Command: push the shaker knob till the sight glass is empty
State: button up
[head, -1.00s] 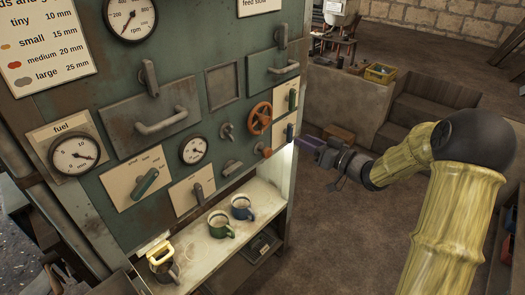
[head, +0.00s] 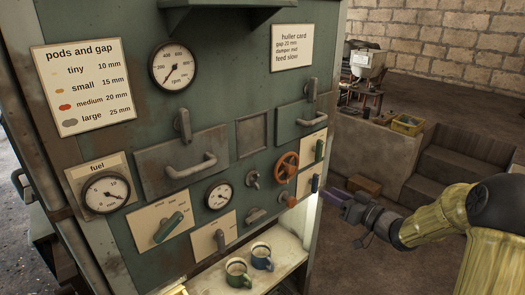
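The green machine panel (head: 225,100) carries the controls, and none in view is legibly marked as the shaker. A small orange-red knob (head: 291,201) sits below the orange handwheel (head: 286,168) and may be the shaker knob. A square framed window (head: 252,135) between two handled drawers may be the sight glass; it looks plain grey-green and I cannot tell its contents.
Green (head: 237,272) and blue (head: 262,256) mugs stand on the lit shelf below the panel. A fuel gauge (head: 105,193) is at left. Open floor and stone steps (head: 450,170) lie to the right.

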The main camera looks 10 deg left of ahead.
jog(key=c, duration=0.6)
jog(key=shift+w+f+h, duration=0.1)
jog(key=shift+w+h, duration=0.05)
jog(key=shift+h, duration=0.35)
grip_shut()
jog(key=s+d+f+m+g+h, duration=0.3)
jog(key=s+d+f+m+h, duration=0.35)
jog(key=s+h, duration=0.5)
jog(key=s+f+g+h, duration=0.1)
jog(key=s+g, duration=0.1)
jog(key=s, duration=0.6)
jog(key=s+d+f+g, duration=0.1)
jog(key=s+f+g, duration=0.1)
jog(key=s, duration=0.6)
jog(key=shift+s+m+g+h, duration=0.2)
jog(key=shift+m+g+h, duration=0.15)
jog(key=shift+g, duration=0.35)
jog(key=shift+w+d, duration=0.1)
jog(key=shift+w, duration=0.05)
